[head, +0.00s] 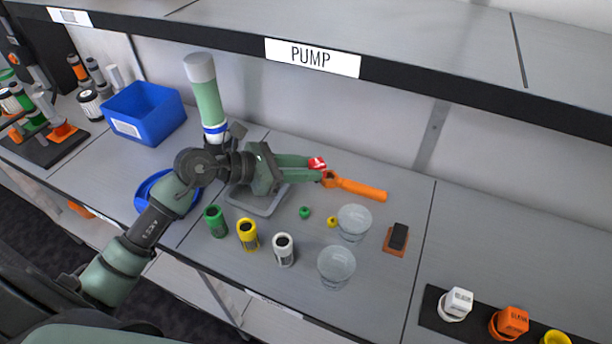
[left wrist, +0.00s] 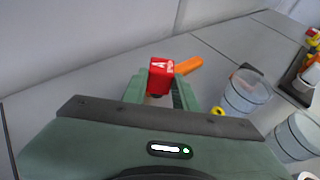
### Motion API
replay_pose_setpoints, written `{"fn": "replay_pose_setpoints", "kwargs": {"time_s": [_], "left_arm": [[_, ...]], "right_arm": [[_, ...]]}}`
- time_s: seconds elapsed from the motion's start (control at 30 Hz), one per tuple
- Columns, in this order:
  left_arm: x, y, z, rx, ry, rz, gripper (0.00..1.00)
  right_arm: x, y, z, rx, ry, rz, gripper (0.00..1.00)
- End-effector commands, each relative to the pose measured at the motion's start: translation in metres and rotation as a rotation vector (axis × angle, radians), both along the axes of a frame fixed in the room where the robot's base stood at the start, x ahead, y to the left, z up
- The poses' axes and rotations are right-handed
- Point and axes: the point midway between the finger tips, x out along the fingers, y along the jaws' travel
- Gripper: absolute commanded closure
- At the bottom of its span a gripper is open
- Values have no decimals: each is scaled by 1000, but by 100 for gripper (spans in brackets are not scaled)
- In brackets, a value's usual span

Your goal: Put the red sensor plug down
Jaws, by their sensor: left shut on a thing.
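The red sensor plug (head: 317,163) is a small red block with a white mark. My left gripper (head: 312,170) is shut on it, near the back middle of the bench. In the left wrist view the plug (left wrist: 161,76) sits between the fingertips. An orange wrench (head: 358,188) lies on the bench just right of the fingertips; its near end is close to the plug. In the left wrist view the wrench (left wrist: 189,65) is partly hidden behind the plug. I cannot tell whether the plug touches the bench or the wrench. My right gripper is not in view.
Two clear cups (head: 354,222) (head: 337,264) stand right of centre, beside an orange block with a black top (head: 397,238). Green (head: 214,221), yellow (head: 247,234) and white (head: 283,250) cylinders stand in front of a grey tray (head: 262,203). A shelf edge (head: 400,80) overhangs the back.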

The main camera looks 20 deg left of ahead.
Motion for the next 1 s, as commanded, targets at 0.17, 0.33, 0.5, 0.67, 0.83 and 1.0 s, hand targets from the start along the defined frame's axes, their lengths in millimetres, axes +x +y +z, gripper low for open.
{"fn": "replay_pose_setpoints", "kwargs": {"time_s": [0.17,0.33,0.5,0.67,0.83,1.0], "left_arm": [[0,0,-22,-2,2,0,100],[0,0,-23,0,0,-1,100],[0,0,-26,1,0,-1,100],[0,0,-26,0,1,-1,50],[0,0,-26,0,1,-1,50],[0,0,-21,0,0,-1,50]], "right_arm": [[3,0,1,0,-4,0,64],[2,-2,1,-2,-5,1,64],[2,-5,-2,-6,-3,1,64],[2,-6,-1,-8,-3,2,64],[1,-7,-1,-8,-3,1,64],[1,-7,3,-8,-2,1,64]]}}
